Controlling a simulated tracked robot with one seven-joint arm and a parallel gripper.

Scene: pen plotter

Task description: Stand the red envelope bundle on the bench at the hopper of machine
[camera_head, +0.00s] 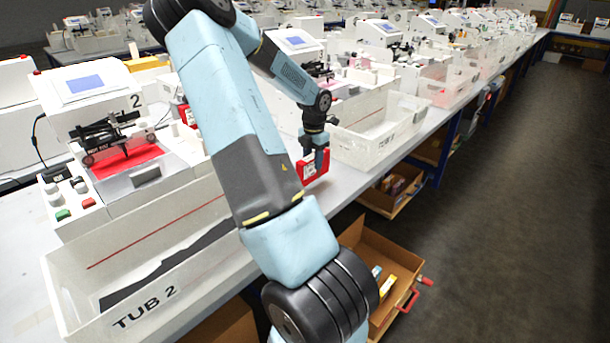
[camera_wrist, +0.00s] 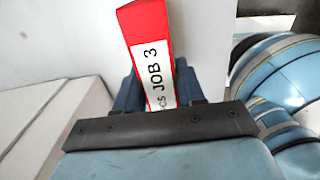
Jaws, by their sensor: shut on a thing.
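My gripper (camera_head: 320,157) is shut on a red envelope bundle (camera_head: 309,170), held at the bench's front edge beside TUB 3. In the wrist view the bundle (camera_wrist: 143,22) stands up between my two fingers, tilted a little, with a white label reading JOB 3. I cannot tell whether its lower end touches the bench. Machine 2 (camera_head: 85,90) stands at the left with a blue screen. Red material (camera_head: 128,161) lies in its feed area under the black print head. Another red piece with a white label (camera_head: 187,114) is behind my arm, partly hidden.
TUB 2 (camera_head: 72,291) stands at the front left and TUB 3 (camera_head: 405,140) to the right of my gripper. An open drawer (camera_head: 345,245) with red handles sticks out below. More machines stand along the bench.

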